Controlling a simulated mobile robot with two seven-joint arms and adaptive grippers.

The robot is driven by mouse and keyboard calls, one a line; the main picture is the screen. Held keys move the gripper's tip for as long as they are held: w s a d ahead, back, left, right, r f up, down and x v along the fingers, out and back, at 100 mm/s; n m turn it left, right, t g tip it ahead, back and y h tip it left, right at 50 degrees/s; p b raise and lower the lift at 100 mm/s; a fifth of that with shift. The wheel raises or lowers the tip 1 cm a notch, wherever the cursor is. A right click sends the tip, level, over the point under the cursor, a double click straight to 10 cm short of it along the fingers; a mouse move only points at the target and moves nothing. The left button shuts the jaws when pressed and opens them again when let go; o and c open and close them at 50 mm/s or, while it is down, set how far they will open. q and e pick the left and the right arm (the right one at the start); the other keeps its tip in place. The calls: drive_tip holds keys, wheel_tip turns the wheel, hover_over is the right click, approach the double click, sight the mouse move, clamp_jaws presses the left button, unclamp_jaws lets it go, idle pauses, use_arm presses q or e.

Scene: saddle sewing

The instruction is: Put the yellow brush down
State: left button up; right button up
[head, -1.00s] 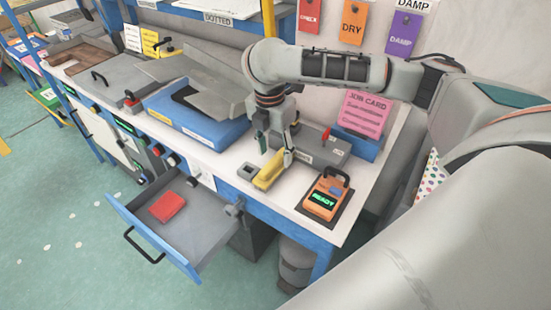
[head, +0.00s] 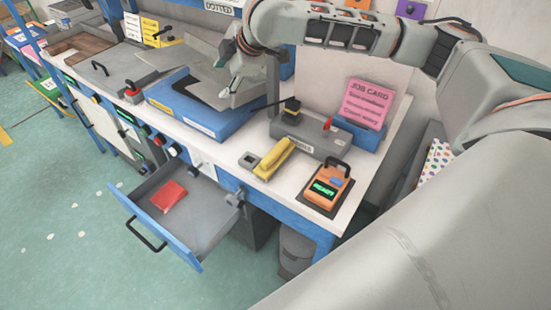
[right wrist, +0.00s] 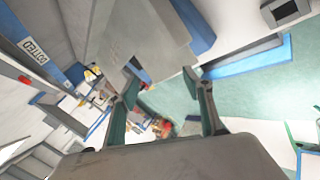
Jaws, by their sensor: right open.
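The yellow brush (head: 274,160) lies on the white bench top (head: 239,172) near the front edge, between a small grey block with a dark top (head: 249,160) and an orange device. Nothing holds it. My right gripper (head: 228,84) is up and to the left of the brush, above the grey plates on the blue stand, well apart from the brush. In the right wrist view its two fingers (right wrist: 160,83) stand spread with nothing between them. I do not make out the brush in that view. My left gripper is not in view.
The orange device (head: 326,187) with a green display stands right of the brush. A grey box (head: 312,137) with a red lever is behind it. Grey plates (head: 206,85) rest on the blue stand (head: 200,126). An open drawer (head: 205,215) holding a red item (head: 169,196) juts out in front.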

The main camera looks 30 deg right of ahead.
drive_tip(key=w+a+r+t+y+b, duration=0.1)
drive_tip(key=w+a+r+t+y, duration=0.25)
drive_tip(key=r, duration=0.45)
drive_tip(key=w+a+r+t+y, duration=0.2)
drive_tip(key=a+r+t+y, duration=0.15)
drive_tip(key=r, duration=0.45)
drive_tip(key=s+a+r+n+g+y+b, duration=0.2)
drive_tip(key=s+a+r+n+g+y, duration=0.1)
drive_tip(key=s+a+n+g+y, duration=0.6)
drive_tip(key=s+a+f+n+g+h, duration=0.1)
drive_tip(key=s+f+n+g+h, duration=0.25)
drive_tip(key=s+f, duration=0.55)
drive_tip(key=m+g+h+b, duration=0.3)
drive_tip(key=m+h, duration=0.3)
drive_tip(key=h, duration=0.7)
hover_over(276, 149)
drive_tip(key=shift+n, duration=0.25)
drive_tip(key=f, duration=2)
drive_tip(key=shift+w+d+f, duration=0.2)
drive_tip(key=shift+w, duration=0.1)
drive_tip(key=shift+d+f, duration=0.1)
drive_tip(key=shift+f, duration=0.2)
drive_tip(key=f, duration=0.6)
drive_tip(key=shift+s+a, duration=0.4)
drive_tip(key=shift+f, duration=0.5)
drive_tip(key=c, duration=1.3)
drive_tip(key=shift+c, duration=0.5)
